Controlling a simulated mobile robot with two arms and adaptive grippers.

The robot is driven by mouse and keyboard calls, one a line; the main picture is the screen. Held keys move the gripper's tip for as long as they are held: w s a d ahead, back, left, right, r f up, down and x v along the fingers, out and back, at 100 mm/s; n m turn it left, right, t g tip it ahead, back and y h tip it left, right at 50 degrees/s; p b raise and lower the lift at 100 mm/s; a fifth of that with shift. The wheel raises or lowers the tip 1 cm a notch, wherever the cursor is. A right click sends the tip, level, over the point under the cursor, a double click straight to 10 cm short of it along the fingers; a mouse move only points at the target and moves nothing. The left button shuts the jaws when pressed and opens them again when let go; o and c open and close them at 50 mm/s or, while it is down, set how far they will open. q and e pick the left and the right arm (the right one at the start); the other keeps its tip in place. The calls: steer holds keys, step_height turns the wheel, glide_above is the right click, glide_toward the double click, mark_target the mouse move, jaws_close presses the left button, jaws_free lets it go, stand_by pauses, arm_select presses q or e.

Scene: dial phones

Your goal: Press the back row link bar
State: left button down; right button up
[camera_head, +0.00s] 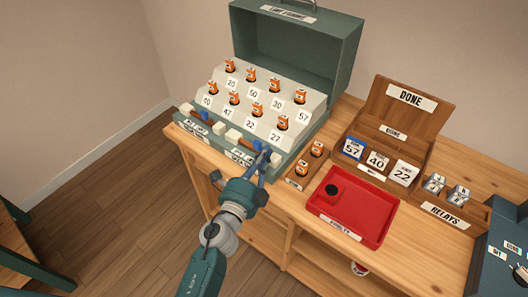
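A teal case (288,57) with a raised lid stands on the wooden table. Inside, a pale stepped block (262,87) holds two rows of orange-topped pieces with number cards. My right gripper is not in view.
A wooden holder (291,181) with two orange pieces and a red tray (351,226) with a black piece lie right of my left gripper. A wooden DONE box (409,97) with number cards and a RELAYS box (468,215) stand further right.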

mark_target(254, 144)
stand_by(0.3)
arm_select(q)
steer(key=w+a, duration=0.2)
steer(key=a, duration=0.1)
steer(key=shift+w+a+p, duration=0.2)
steer(key=shift+a+p, duration=0.05)
steer(key=shift+p, duration=0.05)
steer(key=shift+w+a, duration=0.15)
steer(key=shift+a, duration=0.1)
steer(key=shift+d, duration=0.15)
